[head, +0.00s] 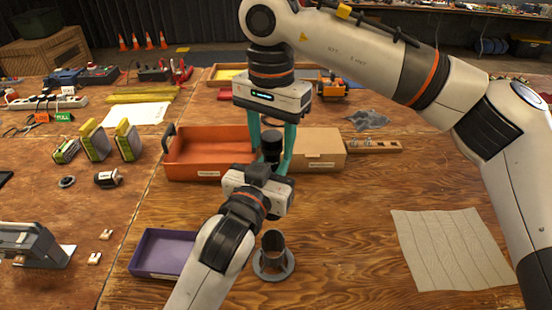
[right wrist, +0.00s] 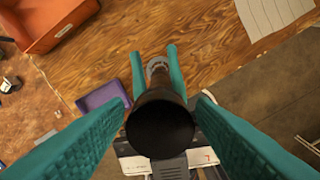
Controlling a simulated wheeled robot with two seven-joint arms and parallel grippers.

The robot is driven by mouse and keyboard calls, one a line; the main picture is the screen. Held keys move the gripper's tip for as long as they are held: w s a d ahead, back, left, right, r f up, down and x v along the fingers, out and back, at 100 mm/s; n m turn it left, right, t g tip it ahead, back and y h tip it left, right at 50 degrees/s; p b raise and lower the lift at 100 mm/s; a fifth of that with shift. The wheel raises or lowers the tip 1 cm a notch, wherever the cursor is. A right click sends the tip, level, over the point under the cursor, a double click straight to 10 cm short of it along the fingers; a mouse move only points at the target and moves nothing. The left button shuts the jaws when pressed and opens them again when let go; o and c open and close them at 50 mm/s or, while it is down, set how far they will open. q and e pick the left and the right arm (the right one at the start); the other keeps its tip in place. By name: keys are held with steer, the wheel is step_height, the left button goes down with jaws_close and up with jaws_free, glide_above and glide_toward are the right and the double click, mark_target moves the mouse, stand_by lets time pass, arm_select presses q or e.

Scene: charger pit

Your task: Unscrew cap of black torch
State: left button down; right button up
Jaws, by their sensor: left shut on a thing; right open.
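The black torch (head: 271,147) stands roughly upright in the air above the table. My left gripper (head: 262,172) is shut on its body from the near side; its teal fingers flank the torch in the right wrist view (right wrist: 154,55). My right gripper (head: 272,158) points down from above, with one finger on each side of the torch's upper end. It is open, and in the right wrist view gaps show between its fingers and the round black end (right wrist: 160,130). The torch's lower part is hidden behind my left gripper, and the cap's seam cannot be made out.
A grey ring-based stand (head: 273,256) is on the table below, beside a purple tray (head: 150,272). An orange bin (head: 195,172) and a cardboard box (head: 318,160) stand behind the torch. A pale cloth (head: 450,250) lies at right, with bare wood between.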

steer(key=m, duration=0.5)
steer(key=m, duration=0.6)
steer(key=c, duration=0.9)
steer(key=n, duration=0.5)
steer(key=shift+n, duration=0.4)
